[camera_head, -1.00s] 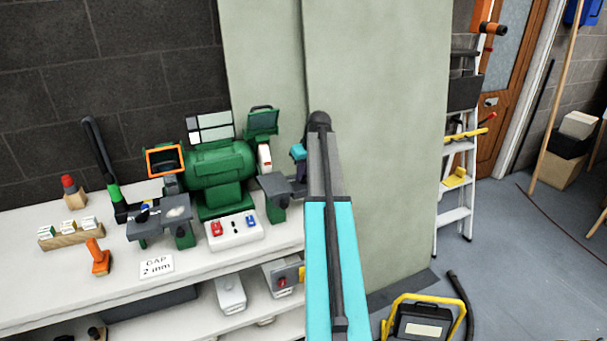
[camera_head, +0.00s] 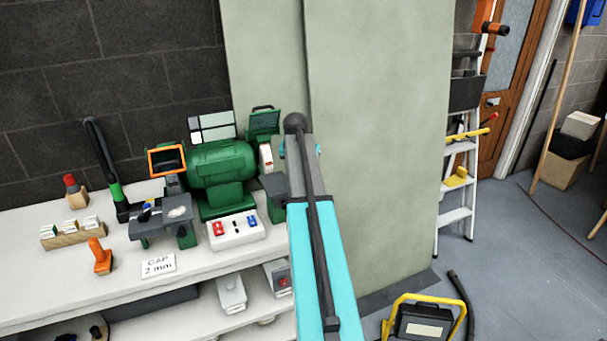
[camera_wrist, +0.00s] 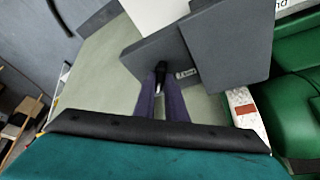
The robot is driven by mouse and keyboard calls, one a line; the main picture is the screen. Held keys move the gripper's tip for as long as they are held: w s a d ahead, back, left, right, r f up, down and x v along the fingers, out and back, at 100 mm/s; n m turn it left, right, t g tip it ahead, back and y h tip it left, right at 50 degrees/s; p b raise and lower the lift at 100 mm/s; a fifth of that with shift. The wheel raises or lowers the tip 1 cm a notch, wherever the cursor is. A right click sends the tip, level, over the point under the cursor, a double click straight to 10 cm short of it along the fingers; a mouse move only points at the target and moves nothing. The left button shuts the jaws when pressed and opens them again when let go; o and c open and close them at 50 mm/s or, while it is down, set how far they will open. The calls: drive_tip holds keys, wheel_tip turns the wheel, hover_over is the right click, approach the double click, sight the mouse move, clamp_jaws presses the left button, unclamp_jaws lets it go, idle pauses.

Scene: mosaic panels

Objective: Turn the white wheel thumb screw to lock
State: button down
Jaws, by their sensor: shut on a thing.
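A green bench grinder (camera_head: 222,165) stands on the white bench, with the white wheel (camera_head: 266,157) at its right end. The grey tool rest (camera_head: 272,186) beside that wheel is partly hidden by my arm. In the wrist view the tool rest shows as a grey plate and block (camera_wrist: 228,45), and the white wheel's side (camera_wrist: 245,108) is at the right. My gripper (camera_wrist: 161,82) has its two dark fingers close together at the rest's lower edge. They are shut on a small dark thumb screw (camera_wrist: 161,67), mostly hidden between the fingertips. The head view hides my fingertips.
The left tool rest (camera_head: 165,225), a switch box (camera_head: 236,228) and a "GAP 2 mm" card (camera_head: 158,265) are on the bench. A pale green panel (camera_head: 385,140) stands behind my arm. A yellow-framed item (camera_head: 425,318) and a stepladder (camera_head: 458,190) are at the right.

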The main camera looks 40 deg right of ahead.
drive_tip(key=shift+m+g, duration=0.4)
drive_tip(key=shift+m, duration=0.4)
drive_tip(key=c, duration=1.8)
unclamp_jaws()
drive_tip(key=shift+a+r, duration=0.15)
drive_tip(key=b+v, duration=0.2)
drive_tip(key=v, duration=1.1)
drive_tip(key=shift+a+r, duration=0.2)
drive_tip(key=shift+s+f, duration=0.1)
